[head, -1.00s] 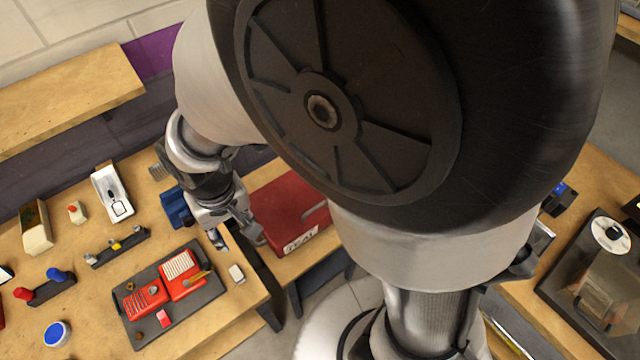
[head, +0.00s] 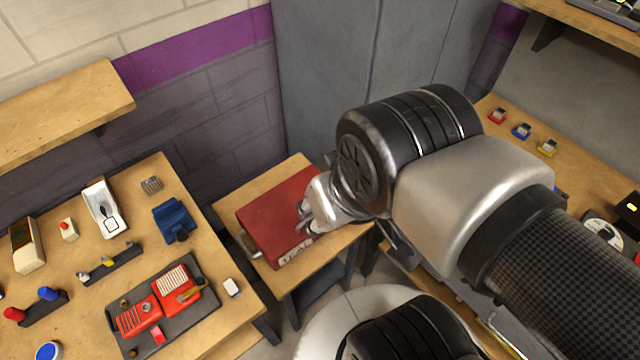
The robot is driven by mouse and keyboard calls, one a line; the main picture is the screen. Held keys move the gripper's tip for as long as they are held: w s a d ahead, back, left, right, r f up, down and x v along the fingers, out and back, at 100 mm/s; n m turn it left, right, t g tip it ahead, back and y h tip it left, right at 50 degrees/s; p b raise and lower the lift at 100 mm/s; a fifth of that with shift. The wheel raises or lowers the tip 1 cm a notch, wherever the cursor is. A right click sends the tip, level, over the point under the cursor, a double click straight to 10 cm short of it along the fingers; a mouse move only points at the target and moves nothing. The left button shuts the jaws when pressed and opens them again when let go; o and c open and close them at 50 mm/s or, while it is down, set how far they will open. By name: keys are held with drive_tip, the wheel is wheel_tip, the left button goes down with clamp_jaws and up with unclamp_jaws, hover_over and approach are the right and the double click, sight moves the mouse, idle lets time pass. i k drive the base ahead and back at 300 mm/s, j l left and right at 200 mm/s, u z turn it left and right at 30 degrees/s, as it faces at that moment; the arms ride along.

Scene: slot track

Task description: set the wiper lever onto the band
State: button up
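On the left bench, a red two-part device (head: 137,319) lies open on a dark mat (head: 200,312). One part carries a white ribbed strip (head: 171,282), which may be the band; I cannot tell for sure. A thin yellow-brown piece (head: 189,293) lies across that part's lower right and may be the wiper lever. My gripper (head: 303,222) is well to the right of the device, at the red case on the small table. Its fingers are small and partly blurred into the case, so I cannot tell their opening or whether they hold anything.
The red case (head: 268,212) sits on a small wooden table (head: 229,202), across a gap from the left bench. A wall shelf (head: 60,100) is above.

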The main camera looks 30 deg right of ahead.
sight(200, 282)
drive_tip(key=u, duration=1.25)
